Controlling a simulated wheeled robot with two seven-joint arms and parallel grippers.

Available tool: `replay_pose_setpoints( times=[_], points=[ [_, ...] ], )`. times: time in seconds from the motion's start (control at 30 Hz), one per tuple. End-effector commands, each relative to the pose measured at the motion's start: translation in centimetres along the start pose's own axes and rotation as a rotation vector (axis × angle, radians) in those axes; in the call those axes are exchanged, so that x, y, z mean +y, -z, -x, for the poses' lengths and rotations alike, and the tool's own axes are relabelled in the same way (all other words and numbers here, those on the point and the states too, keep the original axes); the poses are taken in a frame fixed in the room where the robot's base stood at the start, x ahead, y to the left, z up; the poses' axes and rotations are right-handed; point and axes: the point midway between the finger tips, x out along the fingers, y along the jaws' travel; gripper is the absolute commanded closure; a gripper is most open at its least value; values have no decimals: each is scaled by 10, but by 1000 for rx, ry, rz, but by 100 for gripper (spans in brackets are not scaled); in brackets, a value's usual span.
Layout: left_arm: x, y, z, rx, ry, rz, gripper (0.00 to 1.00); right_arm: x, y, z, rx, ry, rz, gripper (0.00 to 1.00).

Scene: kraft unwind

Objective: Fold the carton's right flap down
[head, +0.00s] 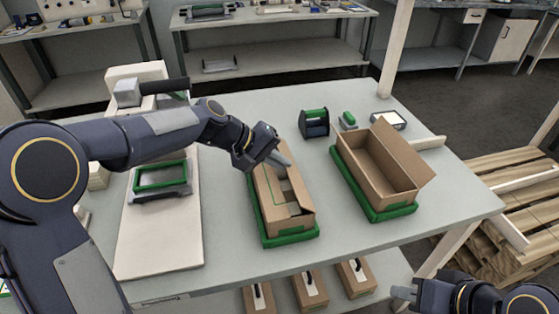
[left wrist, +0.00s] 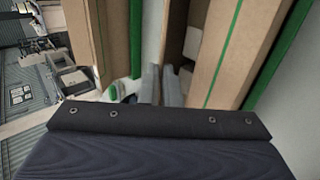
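A brown carton (head: 305,222) stands in a green tray (head: 290,239) near the middle of the table. A panel with a thin green line (head: 266,190) covers part of its top, and a gap beside it shows pale contents. My left gripper (head: 283,160) is over this carton's far end, fingers pointing down. In the left wrist view its two grey fingers (left wrist: 161,85) are close together with nothing visible between them, beside the green-lined cardboard (left wrist: 228,55). Whether they touch it is unclear. My right gripper (head: 402,293) is at the lower right, away from the cartons; its finger gap is unclear.
A second, open carton (head: 372,178) stands in another green tray (head: 390,213) to the right, with a panel leaning outward. A dark green-topped holder (head: 314,123) and small tools stand behind. A white board with a green-framed device (head: 160,178) lies left. The front right tabletop is clear.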

Motion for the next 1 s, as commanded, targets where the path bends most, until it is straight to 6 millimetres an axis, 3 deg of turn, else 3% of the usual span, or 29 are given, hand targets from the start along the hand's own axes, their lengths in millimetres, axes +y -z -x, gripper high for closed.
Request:
replay_pose_setpoints(
  times=[0.27,0.8,1.0],
  points=[
    [-4,0,-2,1,-12,2,100,3,-3,-6,0,0,0,75],
    [-28,1,-9,3,-294,2,100,45,-49,-98,0,0,0,75],
    [-28,1,-6,2,-361,1,100,52,-57,-113,0,0,0,75]
  ],
)
